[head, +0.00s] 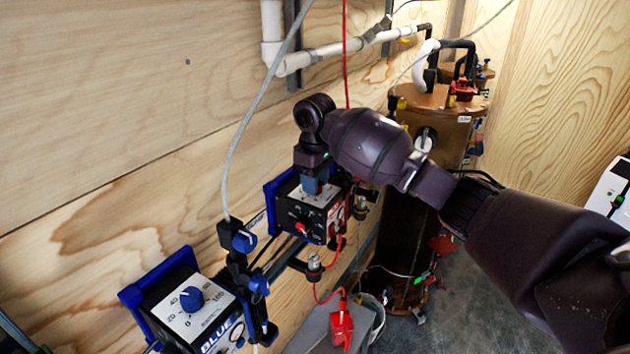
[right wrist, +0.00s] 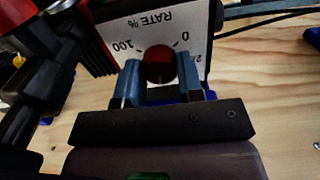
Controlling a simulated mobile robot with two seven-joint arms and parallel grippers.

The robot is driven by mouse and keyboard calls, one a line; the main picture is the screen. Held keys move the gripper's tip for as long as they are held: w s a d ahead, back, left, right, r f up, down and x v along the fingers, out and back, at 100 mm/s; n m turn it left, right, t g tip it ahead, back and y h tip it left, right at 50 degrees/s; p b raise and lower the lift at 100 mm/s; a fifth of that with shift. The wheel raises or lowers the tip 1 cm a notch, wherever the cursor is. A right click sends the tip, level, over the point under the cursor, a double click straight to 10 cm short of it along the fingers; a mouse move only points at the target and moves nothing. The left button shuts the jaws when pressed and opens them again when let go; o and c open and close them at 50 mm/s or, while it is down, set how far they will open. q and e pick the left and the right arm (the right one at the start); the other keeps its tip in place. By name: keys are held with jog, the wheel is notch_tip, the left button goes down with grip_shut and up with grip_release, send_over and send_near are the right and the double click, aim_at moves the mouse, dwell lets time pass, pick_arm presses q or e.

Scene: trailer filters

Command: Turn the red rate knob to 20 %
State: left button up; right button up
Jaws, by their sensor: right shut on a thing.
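The red rate knob (right wrist: 158,72) shows in the right wrist view, dark red and round, on a white dial plate (right wrist: 168,22). The plate's print appears upside down, with "RATE %", "100" to the knob's left and "0" to its right. A "2" shows at the right, partly hidden by a finger. My right gripper (right wrist: 160,66) is shut on the knob, one blue finger on each side. In the head view my right gripper (head: 318,186) reaches down onto the red-side control box (head: 317,215) and hides the knob. The knob's pointer cannot be made out. My left gripper is not in view.
A similar blue box with a blue knob (head: 191,298) is at the lower left. A grey cable and blue-black clamp (head: 243,240) stand between the boxes. A brown tank (head: 440,110) stands behind my right arm. White pipe (head: 330,50) runs along the wooden wall.

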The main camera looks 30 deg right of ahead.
jog(key=n, duration=0.5)
jog(key=shift+n, duration=0.4)
dwell(0.4)
jog(key=o, duration=0.9)
jog(key=shift+r, duration=0.15)
notch_tip(320, 180, up, 11)
jog(key=shift+f+b, duration=0.2)
jog(key=shift+b, duration=0.3)
